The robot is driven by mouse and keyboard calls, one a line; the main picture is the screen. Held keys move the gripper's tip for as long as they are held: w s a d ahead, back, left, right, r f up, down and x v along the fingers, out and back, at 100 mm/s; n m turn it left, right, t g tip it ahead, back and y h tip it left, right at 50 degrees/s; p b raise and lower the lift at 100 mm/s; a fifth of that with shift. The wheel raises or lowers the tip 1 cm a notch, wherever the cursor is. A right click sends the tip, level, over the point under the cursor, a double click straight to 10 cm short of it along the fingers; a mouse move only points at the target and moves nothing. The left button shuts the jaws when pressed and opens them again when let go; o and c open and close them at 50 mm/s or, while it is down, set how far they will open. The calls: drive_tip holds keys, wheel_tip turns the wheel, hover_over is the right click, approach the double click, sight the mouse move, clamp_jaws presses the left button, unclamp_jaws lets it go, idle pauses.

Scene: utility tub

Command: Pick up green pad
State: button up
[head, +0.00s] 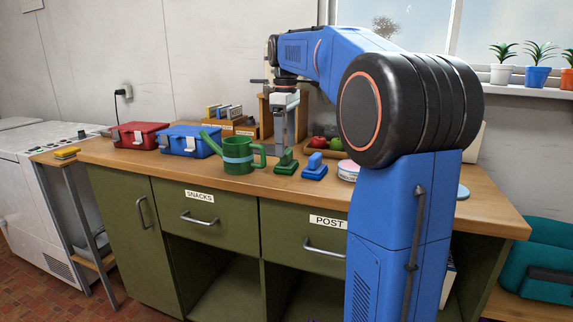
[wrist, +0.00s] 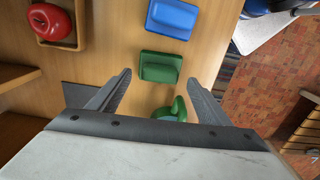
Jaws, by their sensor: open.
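The green pad (head: 286,163), a small block with a raised grip, lies on the wooden counter between the green watering can and the blue pad. The green pad also shows in the wrist view (wrist: 161,67), ahead of and between my fingertips. My gripper (wrist: 158,78) is open and empty, pointing down toward the counter. In the head view my gripper (head: 281,146) hangs just behind and above the green pad. I see no contact; the exact height is hard to tell.
The blue pad (head: 314,168) lies right beside the green one. The watering can (head: 238,153) stands close on the left. A blue toolbox (head: 188,141) and red toolbox (head: 138,135) stand farther left. The counter's front edge is near.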

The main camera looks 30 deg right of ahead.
sight(287, 151)
drive_tip(key=shift+s+d+f, duration=0.1)
drive_tip(key=shift+f, duration=1.7)
drive_tip(key=c, duration=1.2)
wheel_tip(287, 151, up, 10)
